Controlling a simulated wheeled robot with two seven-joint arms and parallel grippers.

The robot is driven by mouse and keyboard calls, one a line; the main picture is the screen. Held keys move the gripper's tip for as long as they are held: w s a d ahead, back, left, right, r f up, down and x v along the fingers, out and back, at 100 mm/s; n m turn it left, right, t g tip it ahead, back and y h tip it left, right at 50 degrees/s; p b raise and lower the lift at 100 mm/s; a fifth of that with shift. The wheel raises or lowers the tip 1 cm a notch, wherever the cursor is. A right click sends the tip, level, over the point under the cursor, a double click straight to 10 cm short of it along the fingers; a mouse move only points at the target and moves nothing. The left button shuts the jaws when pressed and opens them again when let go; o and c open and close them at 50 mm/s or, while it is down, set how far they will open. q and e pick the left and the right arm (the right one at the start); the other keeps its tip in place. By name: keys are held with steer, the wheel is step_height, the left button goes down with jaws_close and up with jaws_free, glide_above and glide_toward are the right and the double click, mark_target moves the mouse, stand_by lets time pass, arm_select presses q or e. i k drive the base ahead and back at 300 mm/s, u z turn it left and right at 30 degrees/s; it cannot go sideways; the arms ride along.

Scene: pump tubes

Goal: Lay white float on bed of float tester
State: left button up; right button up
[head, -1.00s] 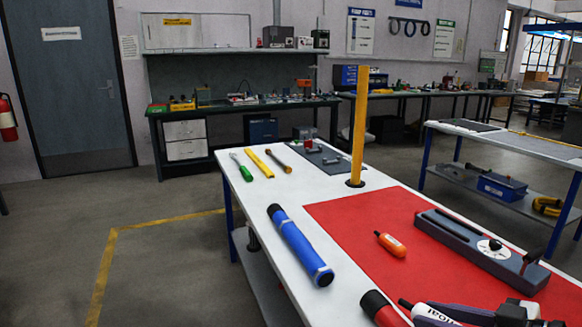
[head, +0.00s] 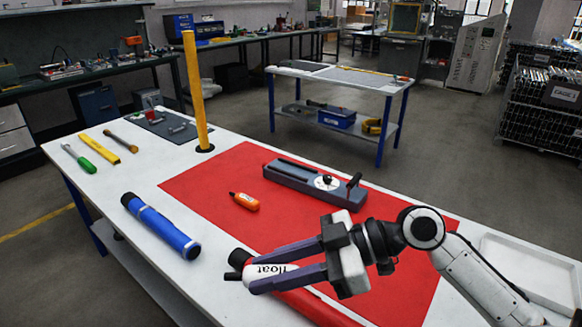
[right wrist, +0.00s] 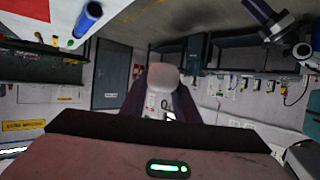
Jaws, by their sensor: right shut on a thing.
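The white float (head: 272,270), marked "float" and with a black tip, is between the fingers of my right gripper (head: 268,268), which is shut on it. It also shows pale between the fingers in the right wrist view (right wrist: 163,77). In the head view it appears in front of the near edge of the red mat. The float tester (head: 313,185), a long grey block with a white dial and an upright end piece, lies on the mat beyond the gripper. What seems to be my left gripper (right wrist: 265,17) shows small in the right wrist view; its opening is unclear.
An orange float (head: 244,201) lies on the red mat (head: 215,185), left of the tester. A blue tube (head: 160,226) and a red tube (head: 315,308) lie nearer. A yellow post (head: 194,95) stands behind. A white tray (head: 530,268) is at right.

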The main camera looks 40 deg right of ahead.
mark_target(307, 176)
steer(key=z, duration=0.25)
steer(key=k, duration=0.25)
steer(key=u, duration=0.8)
steer(key=i, duration=0.95)
steer(key=z, duration=0.6)
steer(key=i, duration=0.4)
steer(key=z, duration=0.3)
